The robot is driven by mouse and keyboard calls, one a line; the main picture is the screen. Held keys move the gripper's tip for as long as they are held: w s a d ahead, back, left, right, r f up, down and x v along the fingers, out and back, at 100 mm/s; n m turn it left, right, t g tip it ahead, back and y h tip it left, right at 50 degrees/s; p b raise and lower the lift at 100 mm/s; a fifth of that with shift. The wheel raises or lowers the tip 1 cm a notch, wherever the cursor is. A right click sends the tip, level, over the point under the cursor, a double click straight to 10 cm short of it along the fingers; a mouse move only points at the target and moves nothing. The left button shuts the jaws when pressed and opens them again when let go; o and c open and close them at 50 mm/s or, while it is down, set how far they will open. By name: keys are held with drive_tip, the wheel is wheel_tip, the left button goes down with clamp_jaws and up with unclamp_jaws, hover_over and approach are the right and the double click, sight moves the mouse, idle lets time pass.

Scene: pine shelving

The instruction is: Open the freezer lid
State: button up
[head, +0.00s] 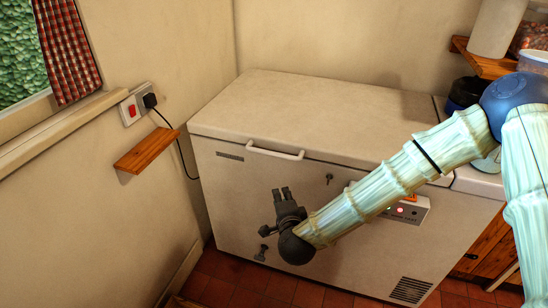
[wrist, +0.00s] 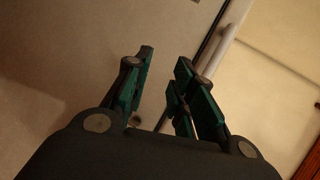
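The chest freezer (head: 235,200) stands against the back wall, and its pale lid (head: 310,112) looks closed. A white bar handle (head: 275,153) sits at the front edge of the lid, left of its middle. My gripper (head: 281,190) is in front of the freezer's front face, below the handle, with its fingers pointing up. In the wrist view my gripper (wrist: 163,75) has its two fingers apart with nothing between them. The handle (wrist: 225,50) shows there beyond the right finger, apart from it as far as I can tell.
A small wooden shelf (head: 147,150) and a socket with a black plug (head: 150,100) are on the left wall. A wooden shelf (head: 485,60) with containers is at upper right. A control panel (head: 405,208) is partly behind my arm. Red tiles (head: 240,287) cover the floor.

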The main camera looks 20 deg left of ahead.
sight(274, 156)
drive_tip(key=w+a+r+m+t, duration=0.2)
drive_tip(key=w+a+r+m, duration=0.15)
drive_tip(key=r, duration=0.45)
drive_tip(key=shift+n, duration=0.35)
drive_tip(key=x, duration=0.3)
drive_tip(key=p+x, duration=0.1)
drive_tip(key=x, duration=0.6)
drive_tip(key=shift+w+d+f+p, duration=0.2)
drive_tip(key=shift+w+p, duration=0.05)
drive_tip(key=shift+p, duration=0.05)
clamp_jaws()
